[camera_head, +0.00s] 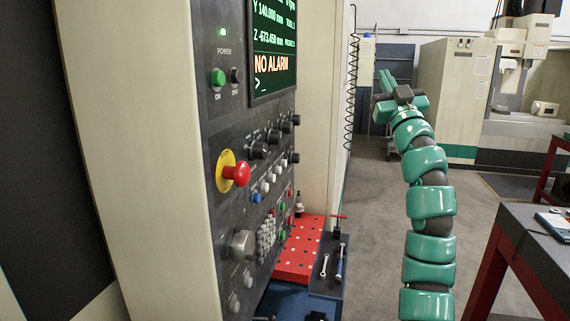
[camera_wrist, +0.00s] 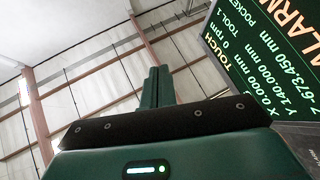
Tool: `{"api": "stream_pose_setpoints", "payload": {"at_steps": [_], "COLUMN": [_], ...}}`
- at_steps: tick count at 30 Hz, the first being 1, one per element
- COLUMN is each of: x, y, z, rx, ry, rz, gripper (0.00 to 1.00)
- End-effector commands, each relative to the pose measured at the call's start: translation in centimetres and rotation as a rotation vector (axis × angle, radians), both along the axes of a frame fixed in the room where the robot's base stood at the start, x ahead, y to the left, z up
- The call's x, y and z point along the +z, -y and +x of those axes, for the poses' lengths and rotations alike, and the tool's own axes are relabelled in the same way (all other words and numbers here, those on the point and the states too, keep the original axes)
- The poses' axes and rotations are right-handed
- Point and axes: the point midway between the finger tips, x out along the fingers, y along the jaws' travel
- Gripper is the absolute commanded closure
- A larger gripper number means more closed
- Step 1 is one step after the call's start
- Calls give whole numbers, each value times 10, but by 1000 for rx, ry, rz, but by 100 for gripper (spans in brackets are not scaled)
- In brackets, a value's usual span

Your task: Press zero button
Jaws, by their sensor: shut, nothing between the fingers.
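The dark control panel (camera_head: 228,122) of a tall cream machine stands at the left in the head view. It carries a small keypad of pale buttons (camera_head: 266,238) low on its face; no zero label is legible, so I cannot tell which is the zero button. My gripper (camera_head: 385,78) is right of the panel in the head view, raised and well apart from it. In the wrist view my gripper (camera_wrist: 160,72) has its green fingers together and empty, pointing up, with the lit screen (camera_wrist: 265,60) to the right.
A red emergency knob (camera_head: 237,174) on a yellow ring sticks out of the panel, with several other knobs and buttons around it. A red perforated tray (camera_head: 301,250) and wrenches lie beyond the panel. A dark table (camera_head: 540,250) stands at the right. Grey floor lies open behind my arm.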

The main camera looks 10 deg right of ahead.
Motion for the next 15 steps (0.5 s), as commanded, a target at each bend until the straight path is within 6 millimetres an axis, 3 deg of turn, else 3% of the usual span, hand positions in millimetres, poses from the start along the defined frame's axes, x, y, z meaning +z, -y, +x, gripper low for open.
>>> {"api": "stream_pose_setpoints", "payload": {"at_steps": [7, 15], "x": [-67, -150], "y": [-32, -70], "z": [43, 61], "rx": [80, 186], "ry": [-308, -619], "rz": [-121, -292], "gripper": [100, 100]}}
